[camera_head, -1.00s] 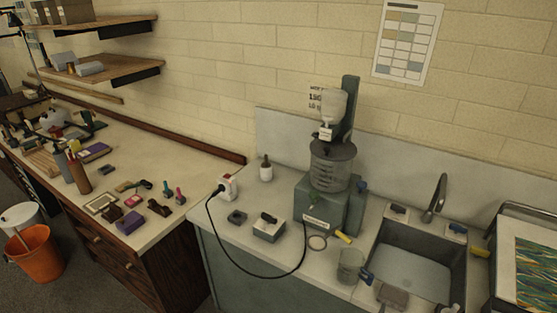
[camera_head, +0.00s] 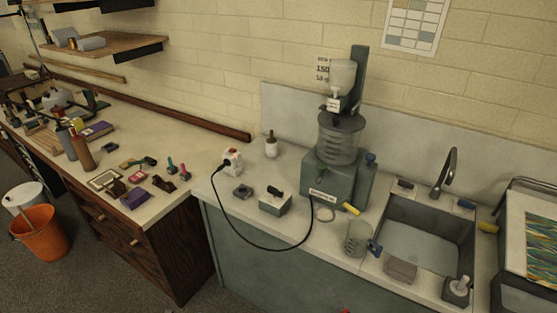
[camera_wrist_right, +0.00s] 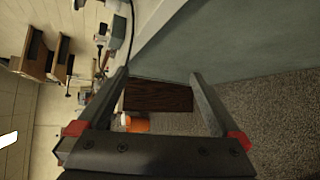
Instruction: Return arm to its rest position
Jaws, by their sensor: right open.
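My right gripper (camera_wrist_right: 158,76) shows in the right wrist view with its two dark fingers spread wide apart and nothing between them. It hangs in front of the grey-green counter front (camera_wrist_right: 250,40), with the carpet floor (camera_wrist_right: 275,105) beyond it. In the head view only a small red bit at the bottom edge, seemingly part of the right gripper (camera_head: 345,311), shows; the rest is out of frame. My left gripper is not seen in either view.
The counter holds a grey-green machine (camera_head: 335,180) with a clear vessel, a glass beaker (camera_head: 358,240), a sink (camera_head: 425,245) and a looping black cable (camera_head: 255,245) over its front. A wooden bench (camera_head: 150,215) stands left, with an orange bucket (camera_head: 40,235) on the floor.

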